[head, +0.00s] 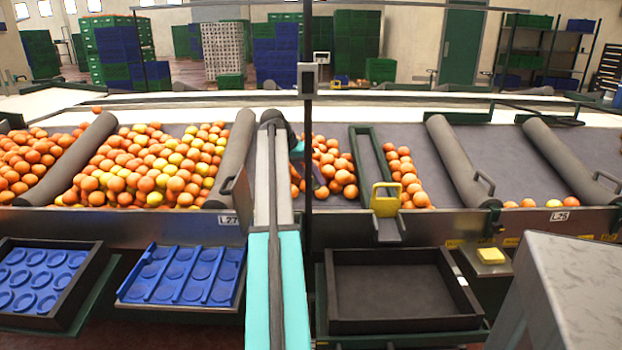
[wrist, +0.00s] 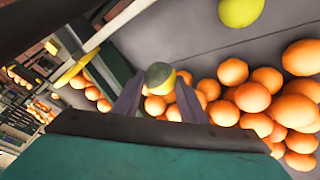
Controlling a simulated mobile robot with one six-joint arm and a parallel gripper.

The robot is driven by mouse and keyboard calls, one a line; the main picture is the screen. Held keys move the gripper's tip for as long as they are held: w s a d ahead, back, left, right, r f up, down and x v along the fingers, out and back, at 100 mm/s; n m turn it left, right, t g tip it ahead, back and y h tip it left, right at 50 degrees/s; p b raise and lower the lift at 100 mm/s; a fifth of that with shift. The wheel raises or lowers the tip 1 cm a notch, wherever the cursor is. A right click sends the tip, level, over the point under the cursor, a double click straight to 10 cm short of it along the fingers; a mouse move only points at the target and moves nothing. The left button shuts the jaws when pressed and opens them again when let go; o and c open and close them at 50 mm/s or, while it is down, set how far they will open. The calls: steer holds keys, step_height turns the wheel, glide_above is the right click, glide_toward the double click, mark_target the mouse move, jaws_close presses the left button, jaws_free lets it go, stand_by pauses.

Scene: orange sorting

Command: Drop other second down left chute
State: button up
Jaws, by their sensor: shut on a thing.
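My gripper (wrist: 158,84) is shut on a round fruit (wrist: 160,76) in the wrist view. The fruit is yellowish with a dark grey-green patch and sits between the two grey-purple fingertips. Orange fruit lies behind and beside it. In the head view my arm reaches over the belt, and the gripper is partly hidden by the arm and a dark post; the held fruit cannot be made out there. A green-framed channel (head: 366,150) with a yellow piece (head: 386,199) at its near end stands right of my gripper. I cannot tell which part is the left chute.
Oranges (head: 405,180) lie on the grey belt (head: 460,185) on both sides of the channel. A yellow-green fruit (wrist: 240,11) lies apart in the wrist view. Grey padded dividers (head: 463,160) cross the belt. A black crate (head: 400,325) and blue trays (head: 180,275) stand in front.

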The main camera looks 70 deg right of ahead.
steer(key=w+a+r+n+t+h+p, duration=0.1)
steer(key=w+a+r+n, duration=0.1)
steer(key=w+a, duration=0.45)
steer(key=w+a+r+n+t+p, duration=0.15)
steer(key=w+a, duration=0.25)
steer(key=w, duration=0.6)
steer(key=w+a+f+n+t+b, duration=0.1)
steer(key=w+a+n, duration=0.2)
steer(key=w+a, duration=0.55)
steer(key=w+a+n+t, duration=0.1)
steer(key=w+a+n, duration=0.35)
steer(key=a, duration=0.75)
steer(key=w+a+f+n+t, duration=0.1)
steer(key=w+a, duration=0.2)
steer(key=a, duration=0.5)
steer(key=w+a+n+t+b, duration=0.1)
steer(key=w+a+n, duration=0.15)
steer(key=a, duration=0.55)
steer(key=w+a+f+t, duration=0.1)
steer(key=w+a, duration=0.2)
steer(key=a, duration=0.5)
steer(key=s+a+f+n+t+y, duration=0.2)
steer(key=a+n, duration=0.4)
steer(key=a, duration=1.8)
steer(key=shift+b, duration=0.3)
steer(key=shift+s, duration=0.1)
